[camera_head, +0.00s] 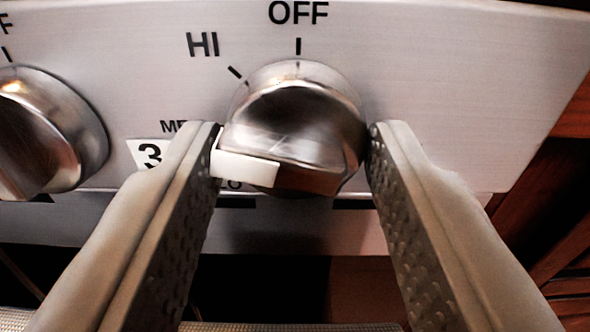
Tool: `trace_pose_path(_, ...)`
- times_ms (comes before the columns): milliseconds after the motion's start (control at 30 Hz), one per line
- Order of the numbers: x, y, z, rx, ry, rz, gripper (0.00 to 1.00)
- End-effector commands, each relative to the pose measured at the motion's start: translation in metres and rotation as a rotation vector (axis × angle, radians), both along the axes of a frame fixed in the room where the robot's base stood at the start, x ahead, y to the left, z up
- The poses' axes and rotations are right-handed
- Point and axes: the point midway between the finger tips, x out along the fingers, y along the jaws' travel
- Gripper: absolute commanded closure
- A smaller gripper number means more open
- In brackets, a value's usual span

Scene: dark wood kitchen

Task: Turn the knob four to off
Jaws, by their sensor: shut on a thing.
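A round metal stove knob (305,108) sits on the brushed steel panel, centred between my fingertips. The mark OFF is straight above it, and HI is at its upper left. A white end piece (247,169) on the knob's grip faces the lower left, near the partly hidden MED and LO marks, away from OFF. My gripper (295,130) has one finger at each side of the knob and is shut on it. A number 3 label (151,155) is left of the knob, partly behind my left finger. No number 4 label is visible.
A second metal knob (45,130) is at the left edge, close to my left finger. The steel panel (460,80) is bare to the right. Dark wood cabinetry (560,215) begins past the panel's right edge, and a dark area lies below the panel.

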Motion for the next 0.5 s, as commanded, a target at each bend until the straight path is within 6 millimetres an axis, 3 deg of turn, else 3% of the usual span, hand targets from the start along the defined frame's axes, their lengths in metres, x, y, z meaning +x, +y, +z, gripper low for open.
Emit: trace_pose_path(500,-0.0002,-0.0004,-0.0002,0.489,0.001,0.000,0.81)
